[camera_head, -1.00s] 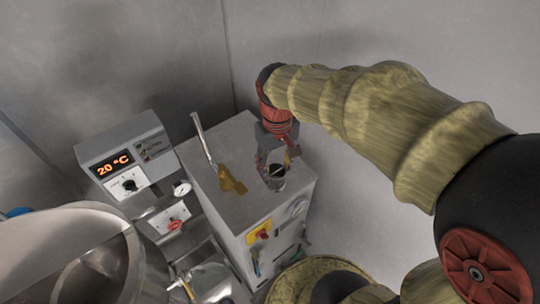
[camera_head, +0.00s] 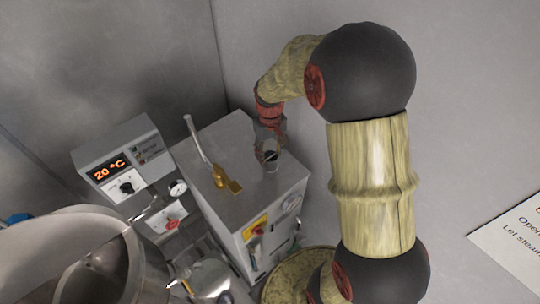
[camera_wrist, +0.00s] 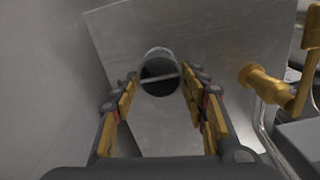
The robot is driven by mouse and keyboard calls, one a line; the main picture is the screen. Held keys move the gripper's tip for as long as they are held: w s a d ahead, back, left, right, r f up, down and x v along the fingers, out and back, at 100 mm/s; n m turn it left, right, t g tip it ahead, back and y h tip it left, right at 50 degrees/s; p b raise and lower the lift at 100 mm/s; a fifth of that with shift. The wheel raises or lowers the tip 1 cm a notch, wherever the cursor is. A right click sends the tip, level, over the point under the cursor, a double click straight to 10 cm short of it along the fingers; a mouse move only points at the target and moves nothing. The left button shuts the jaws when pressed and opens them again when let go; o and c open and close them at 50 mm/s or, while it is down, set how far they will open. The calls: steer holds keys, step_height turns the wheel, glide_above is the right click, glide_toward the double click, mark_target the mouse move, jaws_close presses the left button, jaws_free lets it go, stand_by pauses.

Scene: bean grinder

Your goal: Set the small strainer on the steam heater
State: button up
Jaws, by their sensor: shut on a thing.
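My gripper (camera_head: 270,146) is over the top of a grey metal box (camera_head: 216,205), near its far right edge. It is shut on a small grey metal cup (camera_head: 271,163), which looks like the small strainer. In the wrist view my gripper (camera_wrist: 158,85) has a yellow-padded finger on either side of the strainer (camera_wrist: 160,54). The strainer has a dark round opening with a thin bar across it. It is at or just above the box top; I cannot tell whether it touches. The box carries a bent pipe with a brass fitting and may be the steam heater.
The pipe (camera_head: 197,140) and brass fitting (camera_head: 223,178) rise left of my gripper. A control unit (camera_head: 120,155) reading 20 °C stands further left. A large metal bowl (camera_head: 95,270) fills the lower left. A paper sign (camera_head: 515,240) is at right.

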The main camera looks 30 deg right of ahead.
steer(key=shift+f, duration=0.9)
steer(key=shift+f, duration=0.2)
steer(key=o, duration=1.5)
steer(key=shift+o, duration=0.2)
steer(key=shift+r, duration=0.15)
